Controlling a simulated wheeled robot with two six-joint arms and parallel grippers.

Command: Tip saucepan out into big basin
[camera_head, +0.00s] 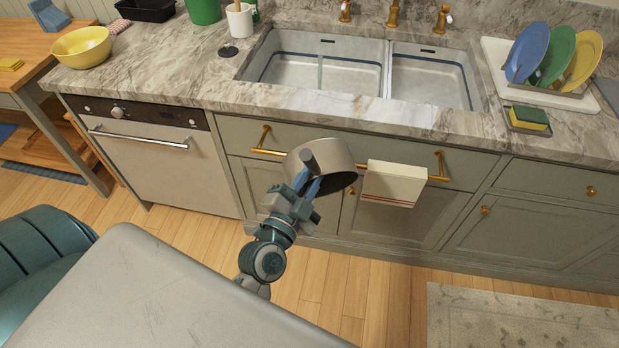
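A light metal saucepan (328,158) is in front of the cabinets, below the sink in the picture. It is strongly tilted, and a dark part of its underside or opening shows at the lower right. My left gripper (307,175) is shut on the saucepan's handle. The pan's contents cannot be seen. The big basin (345,72) is the wider, left half of the white double sink and looks empty. The smaller basin (428,75) is at its right. The pan is apart from both basins. My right gripper is not in view.
A marble counter (220,88) surrounds the sink, with brass taps (392,14) behind. A towel (394,183) hangs from a brass rail near the pan. A dish rack (545,88) with plates stands right, beside a sponge (529,117). A grey tabletop (150,290) fills the lower left.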

